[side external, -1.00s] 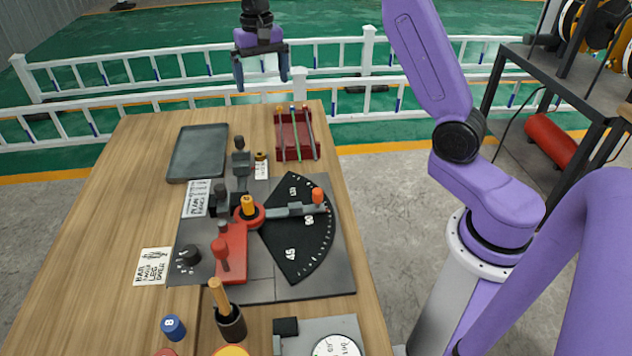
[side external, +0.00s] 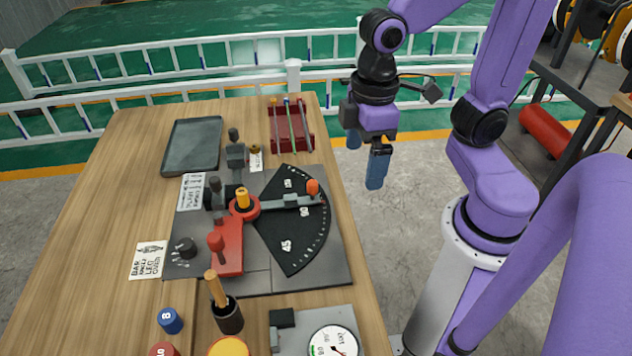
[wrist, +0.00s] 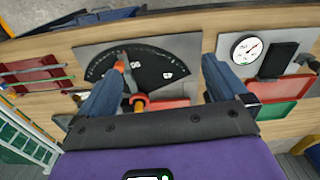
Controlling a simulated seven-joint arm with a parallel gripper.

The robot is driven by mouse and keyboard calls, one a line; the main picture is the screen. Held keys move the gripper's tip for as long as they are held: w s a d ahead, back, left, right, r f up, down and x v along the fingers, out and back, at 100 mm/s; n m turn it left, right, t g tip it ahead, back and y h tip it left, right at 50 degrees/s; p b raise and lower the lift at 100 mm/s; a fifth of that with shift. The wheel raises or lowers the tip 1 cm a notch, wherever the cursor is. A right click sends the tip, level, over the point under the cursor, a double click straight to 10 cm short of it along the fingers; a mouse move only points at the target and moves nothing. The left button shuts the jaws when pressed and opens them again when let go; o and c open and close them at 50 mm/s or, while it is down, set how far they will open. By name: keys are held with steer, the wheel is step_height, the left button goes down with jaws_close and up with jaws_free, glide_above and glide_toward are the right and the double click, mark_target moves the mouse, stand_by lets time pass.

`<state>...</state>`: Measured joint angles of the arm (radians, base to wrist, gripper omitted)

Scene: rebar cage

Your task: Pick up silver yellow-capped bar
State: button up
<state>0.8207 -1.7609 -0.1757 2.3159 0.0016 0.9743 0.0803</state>
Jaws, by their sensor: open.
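A dark red rack (side external: 279,146) stands at the far right corner of the table and holds several thin bars (side external: 291,122) lying side by side. In the wrist view the bars (wrist: 36,70) lie at the left, outside my fingers. My gripper (side external: 365,160) hangs in the air past the table's right edge, right of the rack. Its two blue fingers are spread wide with nothing between them, as the wrist view also shows (wrist: 160,78).
A bending plate with a black angle scale (side external: 290,235), a red lever (side external: 228,252) and upright pegs fills the table's middle. A grey tray (side external: 192,146) lies at the far left. A dial gauge (side external: 333,342) and a dark cup (side external: 229,318) are near the front.

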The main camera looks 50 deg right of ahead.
steer(key=s+d+f+n, duration=0.1)
steer(key=s+d+n, duration=0.1)
steer(key=s, duration=0.3)
steer(key=shift+s+d+f, duration=0.15)
steer(key=shift+d+f, duration=0.1)
steer(key=shift+f, duration=0.1)
steer(key=shift+s+d+f+n, duration=0.1)
steer(key=shift+s+n, duration=0.1)
steer(key=shift+n, duration=0.2)
steer(key=c, duration=0.5)
steer(key=shift+s, duration=0.1)
steer(key=c, duration=0.7)
